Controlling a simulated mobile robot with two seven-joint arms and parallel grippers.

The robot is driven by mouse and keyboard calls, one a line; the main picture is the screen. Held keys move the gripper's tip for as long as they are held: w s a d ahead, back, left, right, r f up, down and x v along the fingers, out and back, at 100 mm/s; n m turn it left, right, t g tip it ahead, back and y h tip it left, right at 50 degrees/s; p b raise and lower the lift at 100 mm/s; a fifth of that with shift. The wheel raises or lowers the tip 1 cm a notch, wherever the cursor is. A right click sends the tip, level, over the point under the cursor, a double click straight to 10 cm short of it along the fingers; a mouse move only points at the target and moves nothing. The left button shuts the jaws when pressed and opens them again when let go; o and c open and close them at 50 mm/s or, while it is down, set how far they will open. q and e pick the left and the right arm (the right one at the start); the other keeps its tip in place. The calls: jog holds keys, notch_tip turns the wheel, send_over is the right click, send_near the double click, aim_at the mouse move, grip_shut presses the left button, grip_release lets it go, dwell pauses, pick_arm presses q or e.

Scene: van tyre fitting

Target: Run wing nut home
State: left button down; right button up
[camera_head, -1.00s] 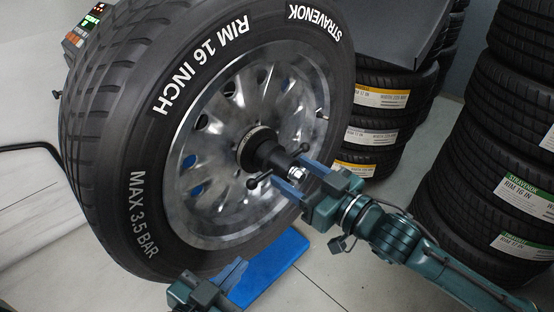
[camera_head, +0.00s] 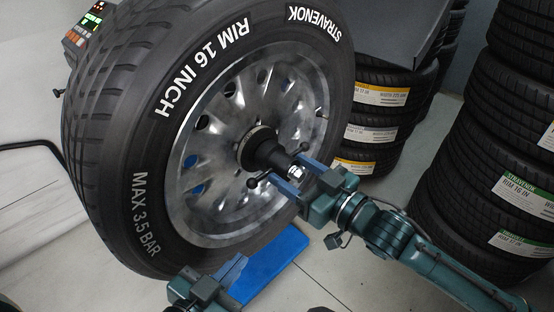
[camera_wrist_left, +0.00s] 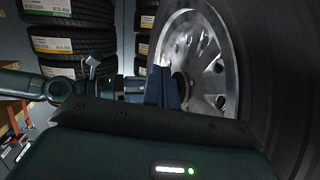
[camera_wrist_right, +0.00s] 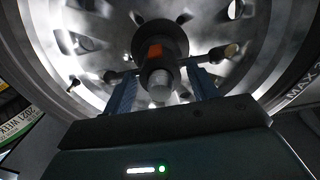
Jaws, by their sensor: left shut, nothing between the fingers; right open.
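The wing nut (camera_head: 268,157) is a dark hub with two knobbed arms, on the shaft at the centre of the wheel (camera_head: 205,135). In the right wrist view the wing nut (camera_wrist_right: 158,62) shows an orange mark, with one arm out to each side. The bright shaft end sticks out of it towards me. My right gripper (camera_head: 297,177) is open, its blue fingers either side of the shaft end and close to the wing nut's arms; I cannot tell whether they touch. My left gripper (camera_head: 237,265) is shut and empty, low in front of the tyre. Whether the nut meets the rim is unclear.
A blue plate (camera_head: 272,268) lies on the floor below the wheel. Tyre stacks stand behind (camera_head: 385,110) and at the right (camera_head: 500,160). A lit display panel (camera_head: 88,22) is at the upper left.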

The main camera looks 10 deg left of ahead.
jog(key=c, duration=0.6)
jog(key=shift+r, duration=0.15)
jog(key=shift+c, duration=0.4)
jog(key=shift+r+p, duration=0.25)
jog(key=shift+p, duration=0.25)
jog(key=m+p, duration=0.6)
jog(key=m, duration=0.2)
jog(key=shift+m, duration=1.4)
jog(key=shift+w+a+f+m, duration=0.1)
jog(key=shift+f+m, duration=0.05)
jog(key=shift+m, duration=0.95)
jog(key=m, duration=0.5)
jog(key=shift+f, duration=0.1)
pick_arm(q)
notch_tip(320, 180, up, 6)
jog(key=s+a+n+y, duration=0.1)
jog(key=s+a+n, duration=0.1)
jog(key=shift+a+n, duration=0.25)
jog(key=shift+n, duration=0.15)
